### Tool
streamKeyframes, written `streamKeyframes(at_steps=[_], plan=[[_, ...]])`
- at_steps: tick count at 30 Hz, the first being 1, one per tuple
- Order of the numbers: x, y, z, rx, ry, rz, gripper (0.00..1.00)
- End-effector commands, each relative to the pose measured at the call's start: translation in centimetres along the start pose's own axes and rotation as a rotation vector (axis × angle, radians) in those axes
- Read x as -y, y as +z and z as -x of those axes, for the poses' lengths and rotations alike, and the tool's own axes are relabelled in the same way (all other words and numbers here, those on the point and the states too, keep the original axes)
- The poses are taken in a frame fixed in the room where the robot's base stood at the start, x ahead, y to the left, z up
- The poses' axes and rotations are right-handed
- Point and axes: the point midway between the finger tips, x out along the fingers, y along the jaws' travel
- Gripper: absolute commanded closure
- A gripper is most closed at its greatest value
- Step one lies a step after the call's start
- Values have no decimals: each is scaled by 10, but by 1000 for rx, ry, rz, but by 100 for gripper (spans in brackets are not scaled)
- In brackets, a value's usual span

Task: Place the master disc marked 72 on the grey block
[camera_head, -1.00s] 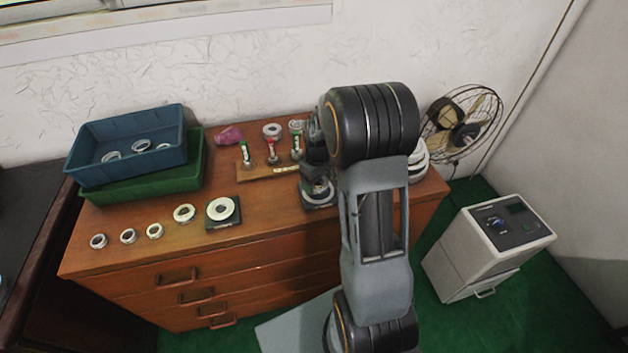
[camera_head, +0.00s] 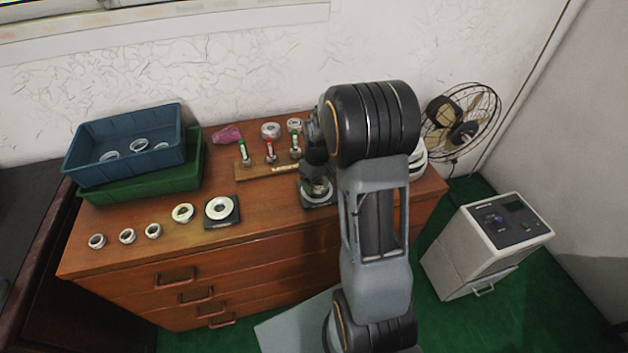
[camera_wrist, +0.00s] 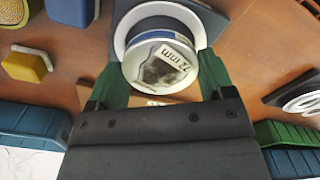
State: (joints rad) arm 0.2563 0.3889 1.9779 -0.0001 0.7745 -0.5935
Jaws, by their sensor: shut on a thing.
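The master disc (camera_wrist: 158,68), a white-rimmed round piece with a label reading 72 mm, sits between the green fingers of my gripper (camera_wrist: 160,78) in the wrist view. My gripper is shut on it. Just beyond the disc are a larger white ring (camera_wrist: 122,30) and a blue-grey slab (camera_wrist: 207,22), partly hidden by the disc. I cannot tell whether the disc touches either. In the head view my gripper (camera_head: 316,181) is low over a dark square pad (camera_head: 318,204) with a white ring, partly covered by my arm. I cannot surely identify the grey block.
Another dark pad (camera_head: 235,217) with a ring lies to the left, beside several loose rings (camera_head: 127,237). A blue bin (camera_head: 130,164) rests on a green bin (camera_head: 150,190). A wooden stand (camera_head: 265,172) holds red and green handled pieces behind.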

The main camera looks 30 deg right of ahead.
Motion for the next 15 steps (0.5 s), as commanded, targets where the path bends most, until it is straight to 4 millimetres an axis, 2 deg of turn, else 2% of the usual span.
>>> streamKeyframes(at_steps=[15], plan=[[0,0,-12,-1,1,0,66]])
